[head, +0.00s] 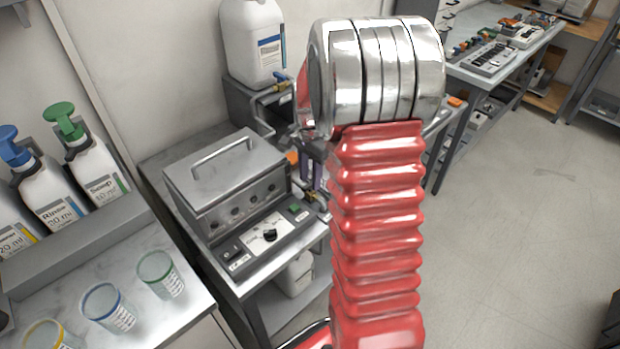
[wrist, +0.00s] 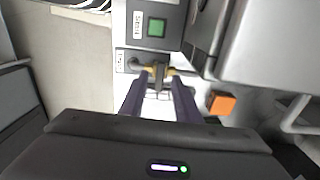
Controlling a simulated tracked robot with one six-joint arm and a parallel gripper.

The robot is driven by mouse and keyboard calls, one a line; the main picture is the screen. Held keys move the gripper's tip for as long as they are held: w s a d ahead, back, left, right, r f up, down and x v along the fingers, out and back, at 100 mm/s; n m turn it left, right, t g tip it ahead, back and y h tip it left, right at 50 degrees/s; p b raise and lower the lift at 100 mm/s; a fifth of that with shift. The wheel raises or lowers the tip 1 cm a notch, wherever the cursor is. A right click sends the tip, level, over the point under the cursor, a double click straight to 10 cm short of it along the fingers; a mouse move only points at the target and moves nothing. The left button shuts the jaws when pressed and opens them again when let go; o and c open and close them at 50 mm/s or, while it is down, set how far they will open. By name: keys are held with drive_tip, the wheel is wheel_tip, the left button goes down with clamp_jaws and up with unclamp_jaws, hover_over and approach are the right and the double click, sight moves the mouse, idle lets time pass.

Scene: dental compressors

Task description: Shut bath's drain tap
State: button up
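The bath (head: 228,190) is a grey metal box with a handled lid, on a bench left of my red arm in the head view. Its front panel has a knob and a green button (head: 295,207), which also shows in the wrist view (wrist: 156,27). In the wrist view, the drain tap (wrist: 158,76) has brass parts and a dark lever beside a small label. My gripper (wrist: 159,80) has its two dark purple fingers apart, one on each side of the lever. I cannot tell whether they touch it. In the head view my arm hides much of this area.
A white jug (head: 253,45) with another brass tap (head: 278,86) stands behind the bath. Pump bottles (head: 88,160) and cups (head: 108,307) are at the left. An orange block (wrist: 221,103) lies right of my fingers. The floor (head: 500,240) at the right is clear.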

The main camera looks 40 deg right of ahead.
sight(310, 182)
wheel_tip(310, 182, up, 13)
drive_tip(key=shift+f, duration=0.15)
idle(0.9)
drive_tip(key=s+a+r+n+t, duration=0.2)
drive_tip(key=s+a+n, duration=0.6)
drive_tip(key=a, duration=0.3)
drive_tip(key=s+a+r+n+t, duration=0.3)
drive_tip(key=s+a+n, duration=0.5)
drive_tip(key=s+a, duration=0.3)
drive_tip(key=shift+s+a+n+t, duration=0.15)
drive_tip(key=shift+a+n+t, duration=0.15)
drive_tip(key=shift+a, duration=0.35)
drive_tip(key=shift+s, duration=0.1)
idle(1.5)
